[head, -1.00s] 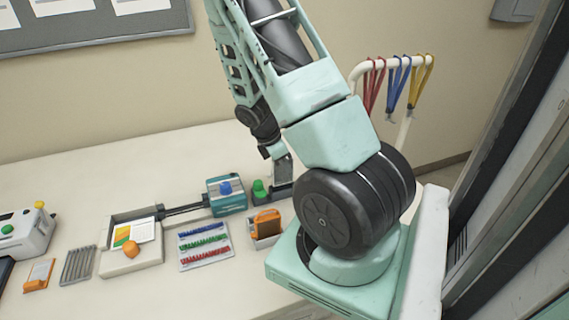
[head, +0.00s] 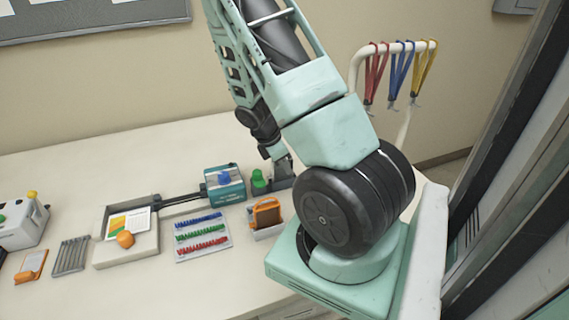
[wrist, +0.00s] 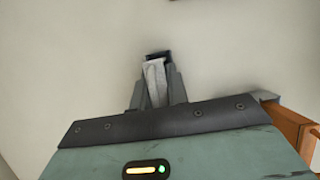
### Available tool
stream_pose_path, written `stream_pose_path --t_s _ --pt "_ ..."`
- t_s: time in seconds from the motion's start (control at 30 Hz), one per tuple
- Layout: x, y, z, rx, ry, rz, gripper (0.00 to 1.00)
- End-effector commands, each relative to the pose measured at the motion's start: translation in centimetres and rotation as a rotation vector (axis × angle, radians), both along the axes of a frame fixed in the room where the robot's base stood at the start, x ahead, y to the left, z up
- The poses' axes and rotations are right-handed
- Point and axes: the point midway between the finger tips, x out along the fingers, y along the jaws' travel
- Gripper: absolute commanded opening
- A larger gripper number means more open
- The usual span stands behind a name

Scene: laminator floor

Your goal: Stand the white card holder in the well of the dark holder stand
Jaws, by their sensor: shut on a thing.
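In the wrist view my gripper (wrist: 157,92) is shut on a pale, narrow thing, which looks like the white card holder (wrist: 155,78), seen nearly end-on between the grey fingers. A small dark shape (wrist: 157,55) shows just beyond the fingertips; I cannot tell whether it is part of the holder stand. In the head view my wrist hangs over the back right of the table, and my own arm largely hides the gripper and what it holds. I cannot make out the dark holder stand or its well for sure in either view.
An orange thing in a pale holder (head: 267,228) stands near my arm. A teal machine with a blue knob (head: 224,188) and a green knob (head: 259,179) are close to the wrist. A tray of coloured coils (head: 202,237) lies left. Coloured straps (head: 400,75) hang on a rail.

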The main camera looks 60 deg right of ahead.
Motion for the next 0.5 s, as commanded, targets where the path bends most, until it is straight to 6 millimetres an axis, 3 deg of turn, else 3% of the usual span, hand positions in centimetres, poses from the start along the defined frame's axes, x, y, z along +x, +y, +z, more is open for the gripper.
stream_pose_path --t_s 0.3,0.33,0.4,0.5 --pt "0.0 -0.01 0.04 0.0 0.0 0.0 0.0" --pt "0.0 0.0 0.03 0.0 0.0 0.0 0.24" --pt "0.0 0.0 0.03 0.0 0.0 0.0 0.41" --pt "0.0 -0.01 0.04 0.0 0.0 0.0 0.41"
